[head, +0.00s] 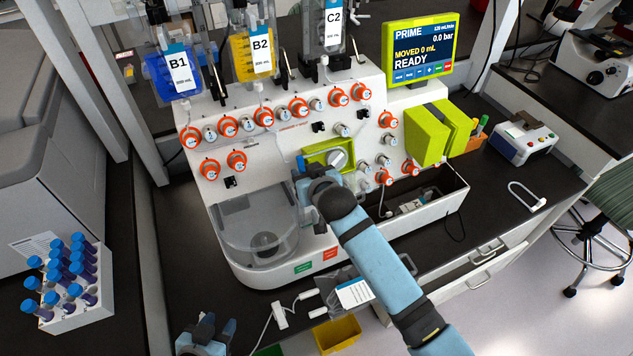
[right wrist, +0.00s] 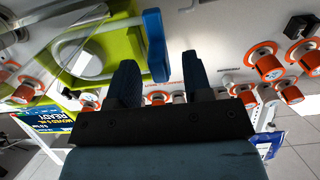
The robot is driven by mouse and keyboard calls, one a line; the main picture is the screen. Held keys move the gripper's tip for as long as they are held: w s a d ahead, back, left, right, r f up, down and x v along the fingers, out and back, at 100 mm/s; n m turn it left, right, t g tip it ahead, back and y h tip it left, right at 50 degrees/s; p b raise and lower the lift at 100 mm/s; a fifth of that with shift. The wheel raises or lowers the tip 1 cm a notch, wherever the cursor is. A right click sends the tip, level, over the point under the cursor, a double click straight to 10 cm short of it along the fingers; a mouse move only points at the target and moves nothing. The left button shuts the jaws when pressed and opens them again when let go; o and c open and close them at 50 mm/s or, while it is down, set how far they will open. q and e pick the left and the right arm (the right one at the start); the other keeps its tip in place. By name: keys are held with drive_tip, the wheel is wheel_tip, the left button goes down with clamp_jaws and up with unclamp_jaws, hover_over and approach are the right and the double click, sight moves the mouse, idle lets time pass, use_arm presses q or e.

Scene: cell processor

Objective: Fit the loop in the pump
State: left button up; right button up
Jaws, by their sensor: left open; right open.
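The lime-green pump (head: 318,155) with a grey rotor sits in the middle of the white machine's front, and its green housing also shows in the right wrist view (right wrist: 115,12). My left gripper (head: 207,332) is open and empty at the lower left, away from the pump.
Orange knobs (head: 265,117) surround the pump. A clear round chamber (head: 258,225) stands below left and an open tray (head: 440,195) lies to the right. A tube rack (head: 75,310) stands far left. A white U-shaped piece (head: 527,197) lies on the right counter.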

drive_tip(key=b+v, duration=0.1)
drive_tip(key=v, duration=1.2)
drive_tip(key=shift+s+b, duration=0.15)
drive_tip(key=shift+b, duration=0.25)
drive_tip(key=shift+d, duration=0.1)
drive_tip(key=shift+r, duration=0.1)
drive_tip(key=s+d+f+m+g+h, duration=0.15)
drive_tip(key=s+d+f+g, duration=0.25)
drive_tip(key=s+d, duration=0.75)
drive_tip(key=s+d+f+m+g+h, duration=0.1)
drive_tip(key=s+d+f+g+h, duration=0.3)
drive_tip(key=s+d, duration=0.8)
drive_tip(key=w+a+f+t+y, duration=0.2)
drive_tip(key=a+f+t, duration=0.1)
drive_tip(key=f, duration=0.4)
drive_tip(key=w+a+f+n+t+y, duration=0.1)
drive_tip(key=w+a+f+t, duration=0.1)
drive_tip(key=f, duration=0.5)
drive_tip(key=shift+w+a+f+t+y, duration=0.2)
drive_tip(key=shift+w+a+t+y, duration=0.15)
drive_tip(key=shift+a+t, duration=0.7)
